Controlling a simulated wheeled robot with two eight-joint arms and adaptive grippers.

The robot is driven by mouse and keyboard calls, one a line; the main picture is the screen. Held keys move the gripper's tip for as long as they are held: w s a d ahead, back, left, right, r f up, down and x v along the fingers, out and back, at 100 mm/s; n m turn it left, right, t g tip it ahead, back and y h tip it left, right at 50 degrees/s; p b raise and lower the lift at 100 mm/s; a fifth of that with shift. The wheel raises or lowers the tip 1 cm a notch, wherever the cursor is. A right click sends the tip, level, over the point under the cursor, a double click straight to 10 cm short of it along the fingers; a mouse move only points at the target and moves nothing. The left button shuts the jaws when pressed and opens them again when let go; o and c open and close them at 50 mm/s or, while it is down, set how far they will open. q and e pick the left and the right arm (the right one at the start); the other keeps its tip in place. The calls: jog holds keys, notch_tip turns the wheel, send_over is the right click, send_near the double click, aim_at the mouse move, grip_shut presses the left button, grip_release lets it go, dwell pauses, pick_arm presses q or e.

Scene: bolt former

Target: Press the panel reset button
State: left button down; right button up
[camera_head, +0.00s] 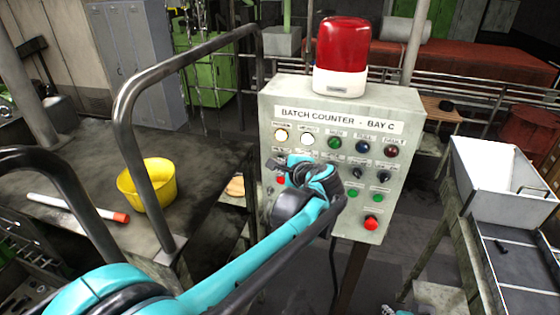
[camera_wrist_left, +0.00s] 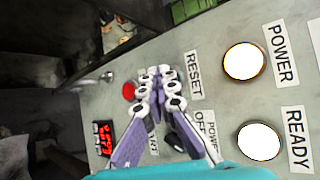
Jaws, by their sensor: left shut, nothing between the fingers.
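The grey control panel (camera_head: 388,105), headed BATCH COUNTER - BAY C, stands in the middle of the head view. My left gripper (camera_head: 283,162) is shut and empty, in front of the panel's left side. In the left wrist view the closed fingertips (camera_wrist_left: 160,72) lie between the RESET label (camera_wrist_left: 193,75) and a red button (camera_wrist_left: 128,90). The fingers cover the panel just beside the label, so I cannot tell whether they touch anything. A small part of my right arm's end (camera_head: 398,311) shows at the bottom edge; its jaws cannot be made out.
Lit POWER (camera_wrist_left: 245,62) and READY (camera_wrist_left: 258,140) lamps are close by. A red display (camera_wrist_left: 103,137) is lower on the panel. A red beacon (camera_head: 342,45) tops the panel. A metal rail (camera_head: 130,95) and a table with a yellow bowl (camera_head: 147,187) stand left; a white bin (camera_head: 500,185) stands right.

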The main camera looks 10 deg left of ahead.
pick_arm(q)
jog(key=shift+s, duration=0.45)
jog(key=s, duration=0.5)
jog(key=shift+s+a, duration=0.1)
jog(key=shift+s, duration=0.3)
